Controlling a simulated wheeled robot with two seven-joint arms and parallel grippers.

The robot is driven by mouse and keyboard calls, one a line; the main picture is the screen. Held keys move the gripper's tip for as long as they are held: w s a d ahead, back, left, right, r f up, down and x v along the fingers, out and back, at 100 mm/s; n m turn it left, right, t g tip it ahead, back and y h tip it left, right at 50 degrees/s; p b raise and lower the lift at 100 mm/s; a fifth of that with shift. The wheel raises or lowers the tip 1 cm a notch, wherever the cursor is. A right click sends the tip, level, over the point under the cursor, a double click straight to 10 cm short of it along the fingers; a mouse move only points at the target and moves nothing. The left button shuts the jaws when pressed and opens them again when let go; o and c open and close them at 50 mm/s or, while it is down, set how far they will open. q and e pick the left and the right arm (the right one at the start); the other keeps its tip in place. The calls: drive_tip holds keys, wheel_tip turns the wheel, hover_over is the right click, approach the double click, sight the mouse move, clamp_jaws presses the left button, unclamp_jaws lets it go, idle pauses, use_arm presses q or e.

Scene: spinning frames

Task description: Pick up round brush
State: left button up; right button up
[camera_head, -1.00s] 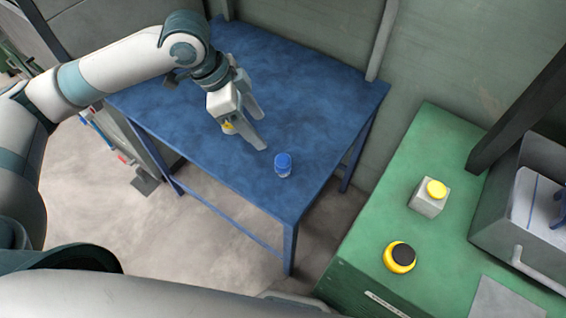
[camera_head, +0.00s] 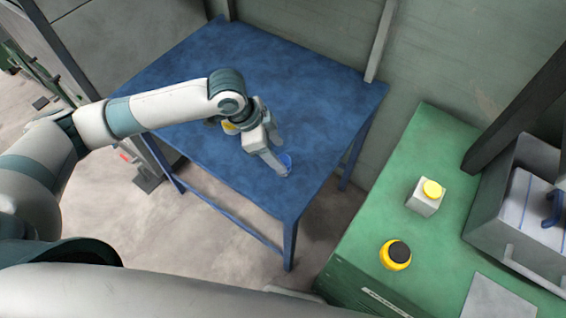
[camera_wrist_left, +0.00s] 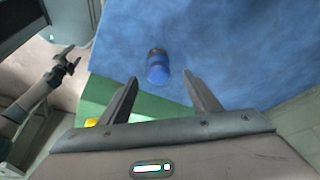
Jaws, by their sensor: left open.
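The round brush, a small blue cylinder (camera_head: 287,159), stands near the front right edge of the blue table (camera_head: 300,75). In the left wrist view the brush (camera_wrist_left: 157,68) lies ahead of and between the fingertips, with a dark band at one end. My left gripper (camera_head: 281,160) is open and empty, its fingers partly covering the brush in the head view. Its two fingers also show in the left wrist view (camera_wrist_left: 160,78), apart from each other. I cannot tell whether they touch the brush. My right gripper (camera_wrist_left: 67,62) shows small at the left of that view.
A yellow thing (camera_head: 230,127) on the blue table is partly hidden by my left arm. A green bench (camera_head: 405,215) at the right bears a grey box with a yellow button (camera_head: 425,197), a yellow and black round thing (camera_head: 395,255) and a grey bin (camera_head: 515,215).

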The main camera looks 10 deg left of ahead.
sight(281, 159)
use_arm(q)
drive_tip(key=shift+f, duration=0.1)
drive_tip(key=shift+d+f+p, duration=0.1)
drive_tip(key=shift+f+p, duration=0.15)
drive_tip(key=shift+p, duration=0.1)
drive_tip(key=p+x, duration=0.1)
drive_tip(key=x, duration=0.2)
drive_tip(key=shift+s, duration=0.2)
drive_tip(key=shift+x, duration=0.8)
drive_tip(key=shift+w, duration=0.1)
drive_tip(key=shift+a, duration=0.2)
drive_tip(key=shift+c, duration=0.9)
drive_tip(key=c, duration=0.9)
